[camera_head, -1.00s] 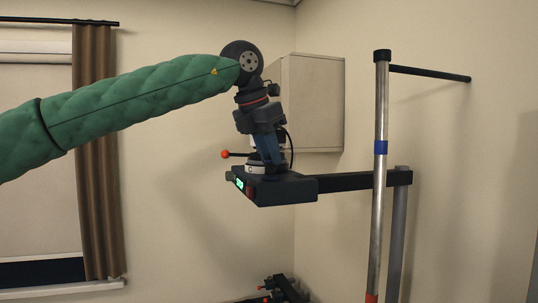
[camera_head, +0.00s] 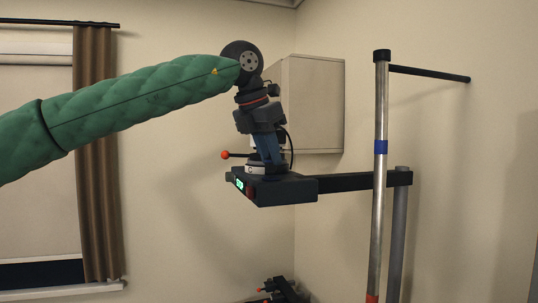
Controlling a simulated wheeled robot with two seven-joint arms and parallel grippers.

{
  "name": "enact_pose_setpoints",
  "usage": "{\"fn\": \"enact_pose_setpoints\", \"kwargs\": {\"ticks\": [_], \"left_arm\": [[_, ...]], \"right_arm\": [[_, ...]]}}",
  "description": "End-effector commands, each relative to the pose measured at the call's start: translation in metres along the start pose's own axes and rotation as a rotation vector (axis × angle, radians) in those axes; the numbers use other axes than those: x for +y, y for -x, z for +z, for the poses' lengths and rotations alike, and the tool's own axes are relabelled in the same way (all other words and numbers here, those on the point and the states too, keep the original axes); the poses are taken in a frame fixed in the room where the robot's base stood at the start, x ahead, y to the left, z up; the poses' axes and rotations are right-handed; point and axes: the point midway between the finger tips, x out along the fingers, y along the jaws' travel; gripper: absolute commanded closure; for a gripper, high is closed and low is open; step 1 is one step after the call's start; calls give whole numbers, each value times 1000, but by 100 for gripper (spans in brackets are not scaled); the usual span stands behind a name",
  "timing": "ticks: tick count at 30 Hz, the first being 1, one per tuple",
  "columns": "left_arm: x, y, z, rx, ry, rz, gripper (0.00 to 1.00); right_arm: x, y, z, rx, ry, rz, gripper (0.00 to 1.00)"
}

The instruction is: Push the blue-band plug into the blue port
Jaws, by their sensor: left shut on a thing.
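My left gripper (camera_head: 268,158) comes down from the end of my green left arm, with its blue fingers close above a black box-shaped unit (camera_head: 285,188). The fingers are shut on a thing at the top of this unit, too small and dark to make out. A pale ring (camera_head: 256,168) sits on the unit just below the fingertips. A thin black cable (camera_head: 291,150) curves down beside the fingers on the right. I cannot make out the blue-band plug or the blue port. My right gripper is not in view.
A pale wall cabinet (camera_head: 315,105) stands behind. Another dark device (camera_head: 280,291) is low down.

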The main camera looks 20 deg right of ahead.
Motion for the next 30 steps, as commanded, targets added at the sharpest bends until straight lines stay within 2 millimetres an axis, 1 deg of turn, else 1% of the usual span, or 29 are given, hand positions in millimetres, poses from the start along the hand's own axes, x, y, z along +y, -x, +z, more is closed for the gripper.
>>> {"fn": "enact_pose_setpoints", "kwargs": {"ticks": [11,30], "left_arm": [[0,0,0,0,0,0,98],[0,-9,-4,0,0,0,98]], "right_arm": [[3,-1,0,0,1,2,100],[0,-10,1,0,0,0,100]]}}
